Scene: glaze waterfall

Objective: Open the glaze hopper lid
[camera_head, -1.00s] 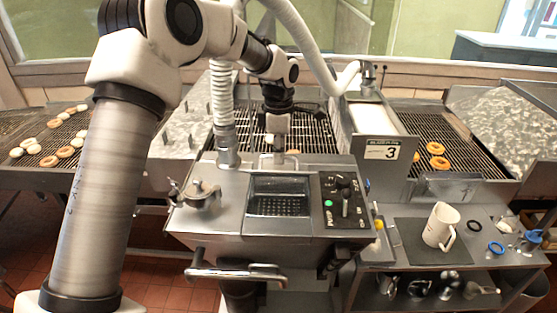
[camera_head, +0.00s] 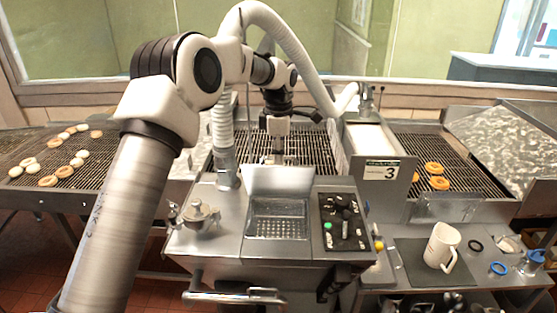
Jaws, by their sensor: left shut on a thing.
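The glaze hopper (camera_head: 225,243) is a grey metal box in the middle of the view. Its lid (camera_head: 277,179) is a pale metal panel raised at the back of the opening, standing steeply. The opening shows a dark grate (camera_head: 278,224) inside. My left gripper (camera_head: 278,156) is behind the lid's upper edge, pointing down and shut on the lid, probably by its handle. The exact grip is small and partly hidden by the lid. My right gripper is not in view.
A control panel (camera_head: 343,222) with a green button is right of the opening; a capped metal fitting (camera_head: 201,214) is left. A ribbed hose (camera_head: 223,135) rises behind. A white jug (camera_head: 442,246) stands on the right bench. Doughnuts lie on conveyors at both sides.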

